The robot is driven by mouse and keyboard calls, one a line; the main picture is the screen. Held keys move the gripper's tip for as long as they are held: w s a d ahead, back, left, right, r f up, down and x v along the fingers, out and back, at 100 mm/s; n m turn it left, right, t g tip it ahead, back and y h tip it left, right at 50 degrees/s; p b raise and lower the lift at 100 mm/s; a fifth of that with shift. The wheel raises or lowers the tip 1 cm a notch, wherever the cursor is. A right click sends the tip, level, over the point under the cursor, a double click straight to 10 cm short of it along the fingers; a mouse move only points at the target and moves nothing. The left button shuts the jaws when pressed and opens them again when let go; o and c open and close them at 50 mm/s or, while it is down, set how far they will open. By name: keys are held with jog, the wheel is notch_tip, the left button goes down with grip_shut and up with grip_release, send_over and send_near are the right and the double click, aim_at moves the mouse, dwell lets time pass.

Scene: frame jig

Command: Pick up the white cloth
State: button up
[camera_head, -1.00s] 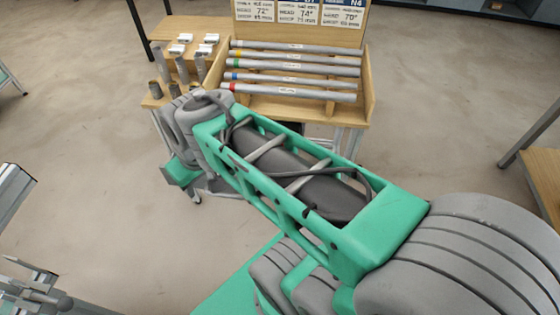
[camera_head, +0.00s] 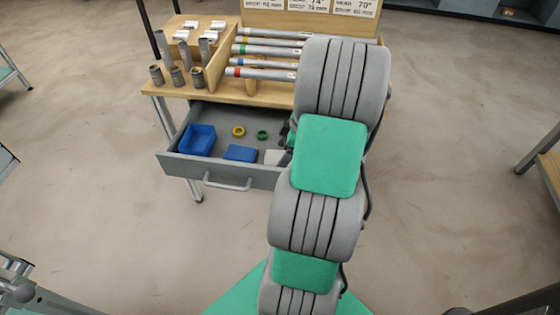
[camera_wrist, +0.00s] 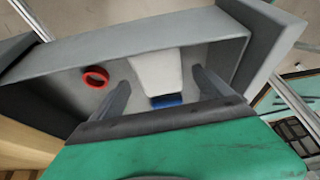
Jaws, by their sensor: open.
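The white cloth (camera_wrist: 157,75) lies in the open grey drawer (camera_wrist: 130,48) in the wrist view. Its visible part is a pale, flat shape between my two fingers. In the head view a white patch of the cloth (camera_head: 275,157) shows at the right end of the drawer, partly hidden by my arm. My gripper (camera_wrist: 166,88) is open, its fingers apart on either side of the cloth and empty. Whether the fingertips touch the drawer floor is unclear. In the head view my arm mostly hides the gripper.
The drawer also holds a blue bin (camera_head: 197,140), a blue flat item (camera_head: 240,153), a yellow ring (camera_head: 238,131), a green ring (camera_head: 262,134) and a red ring (camera_wrist: 95,77). Drawer walls surround the gripper. The wooden bench (camera_head: 225,90) above carries tubes and sockets.

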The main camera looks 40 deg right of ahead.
jog(key=shift+x, duration=0.85)
jog(key=shift+f, duration=0.2)
jog(key=shift+c, duration=0.4)
jog(key=c, duration=1.4)
